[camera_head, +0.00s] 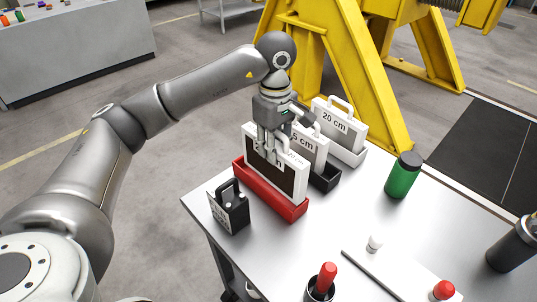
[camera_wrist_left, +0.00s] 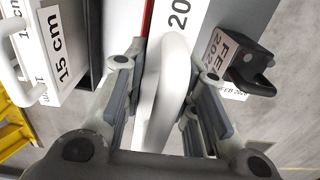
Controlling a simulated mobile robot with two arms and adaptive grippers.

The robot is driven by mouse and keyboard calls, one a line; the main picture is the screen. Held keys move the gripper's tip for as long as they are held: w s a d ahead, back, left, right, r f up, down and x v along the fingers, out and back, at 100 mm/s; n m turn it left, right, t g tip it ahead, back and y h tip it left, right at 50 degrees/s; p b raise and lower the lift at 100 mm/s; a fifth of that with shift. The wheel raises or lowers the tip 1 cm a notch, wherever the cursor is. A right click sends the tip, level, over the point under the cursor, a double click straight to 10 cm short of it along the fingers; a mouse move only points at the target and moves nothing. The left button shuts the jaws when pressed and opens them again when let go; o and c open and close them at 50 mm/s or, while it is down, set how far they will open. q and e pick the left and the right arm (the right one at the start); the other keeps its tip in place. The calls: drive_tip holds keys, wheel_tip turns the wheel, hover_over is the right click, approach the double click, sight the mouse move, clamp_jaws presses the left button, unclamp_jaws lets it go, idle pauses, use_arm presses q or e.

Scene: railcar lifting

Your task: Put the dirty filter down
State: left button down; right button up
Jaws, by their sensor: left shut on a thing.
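The dirty filter (camera_head: 268,170) is a white-framed panel with a dark face and a 20 cm label. It stands upright, with its lower edge in or right at the red holder (camera_head: 285,205); I cannot tell whether it rests on the bottom. My left gripper (camera_head: 268,147) is shut on the filter's white handle from above. In the left wrist view the handle (camera_wrist_left: 172,78) lies between the fingers (camera_wrist_left: 165,85), which partly hide it. A strip of the red holder (camera_wrist_left: 147,18) shows beyond. My right gripper is out of view.
Behind are a white 15 cm filter (camera_head: 314,148) in a black holder (camera_head: 327,177) and a white 20 cm filter (camera_head: 338,126). A black handled block (camera_head: 230,210) stands in front. A green bottle (camera_head: 403,175) and black cylinder (camera_head: 515,246) stand right. Some tabletop (camera_head: 330,222) is clear.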

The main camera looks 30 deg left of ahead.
use_arm(q)
drive_tip(key=f, duration=0.1)
drive_tip(key=a+f+p, duration=0.1)
drive_tip(key=f, duration=0.1)
drive_tip(key=f+p, duration=0.1)
drive_tip(key=f, duration=0.1)
drive_tip(key=shift+w+a, duration=0.25)
drive_tip(key=shift+a, duration=0.1)
drive_tip(key=shift+f, duration=0.1)
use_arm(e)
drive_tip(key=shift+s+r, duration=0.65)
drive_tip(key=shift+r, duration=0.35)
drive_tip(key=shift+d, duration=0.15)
use_arm(q)
drive_tip(key=shift+f, duration=0.15)
drive_tip(key=c, duration=1.2)
unclamp_jaws()
drive_tip(key=shift+o, duration=0.2)
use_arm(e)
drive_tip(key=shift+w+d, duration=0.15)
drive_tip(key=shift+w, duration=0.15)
